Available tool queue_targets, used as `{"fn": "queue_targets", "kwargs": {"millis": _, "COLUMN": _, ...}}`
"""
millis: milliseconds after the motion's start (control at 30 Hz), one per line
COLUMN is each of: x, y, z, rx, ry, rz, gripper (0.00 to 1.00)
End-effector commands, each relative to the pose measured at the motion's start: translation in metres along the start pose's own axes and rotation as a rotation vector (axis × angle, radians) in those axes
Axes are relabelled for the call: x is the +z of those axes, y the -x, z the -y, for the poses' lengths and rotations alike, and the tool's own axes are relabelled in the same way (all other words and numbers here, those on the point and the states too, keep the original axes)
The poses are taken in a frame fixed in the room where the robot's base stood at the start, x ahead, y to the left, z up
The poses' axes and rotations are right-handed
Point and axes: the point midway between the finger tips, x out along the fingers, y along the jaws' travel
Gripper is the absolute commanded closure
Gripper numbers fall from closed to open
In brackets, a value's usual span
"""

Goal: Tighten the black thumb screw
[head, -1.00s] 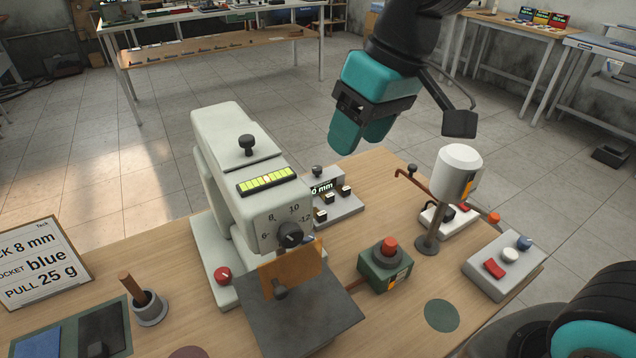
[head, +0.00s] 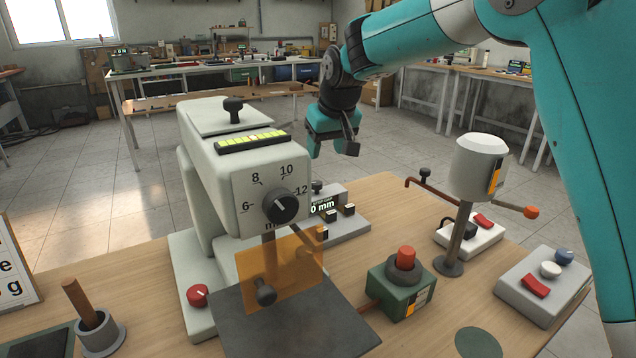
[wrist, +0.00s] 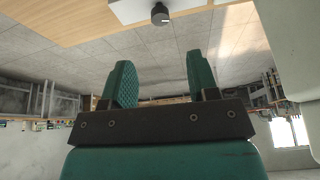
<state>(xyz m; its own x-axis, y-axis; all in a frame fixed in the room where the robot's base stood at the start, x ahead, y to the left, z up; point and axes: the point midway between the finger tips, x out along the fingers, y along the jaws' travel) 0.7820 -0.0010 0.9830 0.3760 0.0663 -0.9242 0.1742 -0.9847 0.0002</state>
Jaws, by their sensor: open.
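Several black knobs look like thumb screws, and I cannot tell which one the task means. One stands on top of the pale machine head (head: 233,108). Another black screw (head: 264,292) sits at the orange clear guard (head: 290,268). A small black knob (head: 318,186) stands on the grey display box; a black knob on a pale block (wrist: 160,14) at the top of the wrist view may be the same one. My gripper (head: 328,142) is beyond the machine, near the table's far side. In the wrist view my gripper (wrist: 160,65) is open and empty, its fingers apart.
A black numbered dial (head: 281,206) is on the machine's front. A green box with a red button (head: 405,257), a white cylinder on a post (head: 479,168) and a switch box (head: 543,285) stand to the right. A wooden-handled tool in a grey cup (head: 92,325) stands at the left.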

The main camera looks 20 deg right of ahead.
Motion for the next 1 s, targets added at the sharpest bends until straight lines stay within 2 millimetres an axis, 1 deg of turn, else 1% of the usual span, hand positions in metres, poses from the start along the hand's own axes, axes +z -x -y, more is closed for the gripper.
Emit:
{"fn": "queue_targets", "kwargs": {"millis": 33, "x": 0.001, "y": -0.014, "z": 0.0, "rx": 0.0, "ry": 0.0, "rz": 0.004, "gripper": 0.46}}
{"fn": "queue_targets", "kwargs": {"millis": 200, "x": 0.001, "y": -0.053, "z": 0.0, "rx": 0.0, "ry": 0.0, "rz": 0.004, "gripper": 0.46}}
{"fn": "queue_targets", "kwargs": {"millis": 300, "x": 0.001, "y": -0.072, "z": 0.0, "rx": 0.0, "ry": 0.0, "rz": 0.002, "gripper": 0.46}}
{"fn": "queue_targets", "kwargs": {"millis": 433, "x": 0.001, "y": -0.092, "z": 0.0, "rx": 0.0, "ry": 0.0, "rz": 0.001, "gripper": 0.46}}
{"fn": "queue_targets", "kwargs": {"millis": 600, "x": 0.0, "y": -0.104, "z": 0.0, "rx": 0.0, "ry": 0.0, "rz": -0.001, "gripper": 0.46}}
{"fn": "queue_targets", "kwargs": {"millis": 900, "x": 0.0, "y": -0.106, "z": 0.0, "rx": 0.0, "ry": 0.0, "rz": -0.002, "gripper": 0.46}}
{"fn": "queue_targets", "kwargs": {"millis": 933, "x": 0.0, "y": -0.106, "z": 0.0, "rx": 0.0, "ry": 0.0, "rz": -0.002, "gripper": 0.5}}
{"fn": "queue_targets", "kwargs": {"millis": 967, "x": 0.0, "y": -0.106, "z": 0.0, "rx": 0.0, "ry": 0.0, "rz": -0.002, "gripper": 0.57}}
{"fn": "queue_targets", "kwargs": {"millis": 1000, "x": 0.0, "y": -0.106, "z": 0.0, "rx": 0.0, "ry": 0.0, "rz": -0.001, "gripper": 0.66}}
